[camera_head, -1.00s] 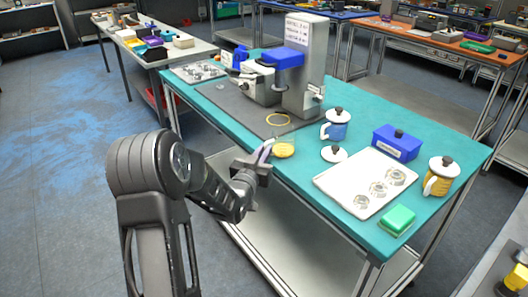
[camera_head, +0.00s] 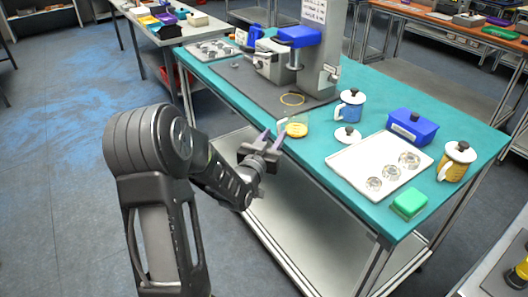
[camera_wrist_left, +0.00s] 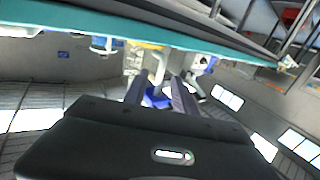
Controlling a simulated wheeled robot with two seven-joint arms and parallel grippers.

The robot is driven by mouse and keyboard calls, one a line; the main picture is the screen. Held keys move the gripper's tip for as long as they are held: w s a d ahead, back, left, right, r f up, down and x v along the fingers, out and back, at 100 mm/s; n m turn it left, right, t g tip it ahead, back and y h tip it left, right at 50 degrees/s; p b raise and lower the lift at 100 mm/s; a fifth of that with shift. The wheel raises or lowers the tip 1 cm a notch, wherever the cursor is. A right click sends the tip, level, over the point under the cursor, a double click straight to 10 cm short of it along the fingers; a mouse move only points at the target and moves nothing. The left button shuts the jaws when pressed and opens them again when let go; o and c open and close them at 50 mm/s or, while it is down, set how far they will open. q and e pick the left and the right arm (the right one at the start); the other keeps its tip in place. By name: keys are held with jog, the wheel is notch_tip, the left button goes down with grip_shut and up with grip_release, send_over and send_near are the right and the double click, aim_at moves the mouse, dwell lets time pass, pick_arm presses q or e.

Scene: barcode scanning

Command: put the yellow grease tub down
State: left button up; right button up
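The yellow grease tub (camera_head: 297,130) is at the front edge of the teal table (camera_head: 330,187) in the head view. It looks upright, on the tabletop. My left gripper (camera_head: 271,135) is just left of the tub, at the table's edge, with its two purple-grey fingers apart and nothing visible between them. The left wrist view also shows the fingers (camera_wrist_left: 160,95) spread, with a gap between finger and tub in the head view. A small yellow patch in the wrist view is too blurred to identify. My right gripper is not in view.
Behind the tub are a yellow ring (camera_head: 292,99) on a dark mat and a grey machine (camera_head: 318,60).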

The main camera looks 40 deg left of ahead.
pick_arm(q)
jog(key=b+v, duration=0.1)
jog(key=v, duration=0.7)
jog(key=shift+s, duration=0.3)
jog(key=shift+d, duration=0.1)
jog(key=s+d+f+g+h, duration=0.1)
jog(key=d+f+g+h, duration=0.25)
jog(key=d+f, duration=0.8)
jog(key=s+d+f+g+h, duration=0.1)
jog(key=d+f+g+h, duration=0.25)
jog(key=d+f, duration=0.8)
jog(key=s+d+f+m+g+h, duration=0.1)
jog(key=s+d+f+g, duration=0.3)
jog(key=s+d+f, duration=0.3)
jog(key=s+d+f+g+h, duration=0.1)
jog(key=s+d+f+g, duration=0.4)
jog(key=s+f, duration=0.3)
jog(key=s+d, duration=0.1)
jog(key=s, duration=0.3)
jog(key=shift+s+d+f+m+g, duration=0.3)
jog(key=shift+d+m, duration=0.1)
